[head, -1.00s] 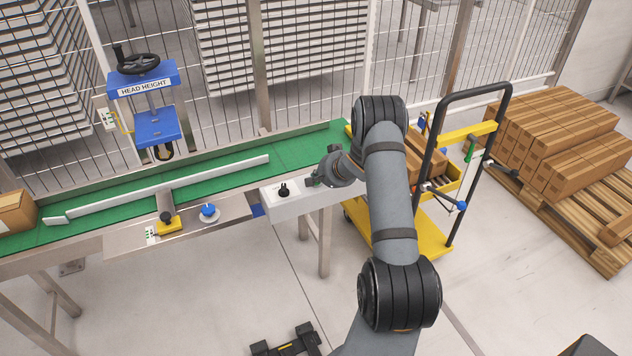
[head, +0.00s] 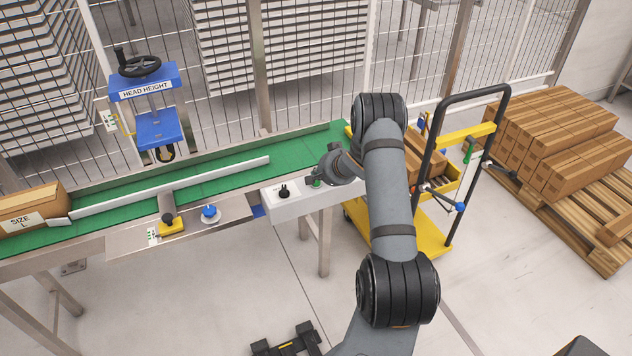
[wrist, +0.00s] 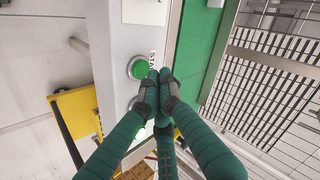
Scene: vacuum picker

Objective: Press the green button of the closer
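The green button (wrist: 138,67) is on a pale control panel (wrist: 122,38) beside lettering that reads "STA", in the wrist view. It also shows in the head view as a small green spot (head: 316,183) just left of my wrist. My gripper (wrist: 160,76) has its fingertips together, with nothing seen between them. In the wrist view the tips are at the button's right edge; I cannot tell whether they touch it. Another bright green spot (wrist: 149,125) is partly hidden behind the fingers. In the head view my arm hides most of the gripper.
A black knob (head: 284,192) stands on the same panel. The green conveyor (head: 290,151) runs behind it, with a carton marked "SIZE L" (head: 35,207) at the left. A yellow cart (head: 428,233) stands right of the panel, partly behind my arm.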

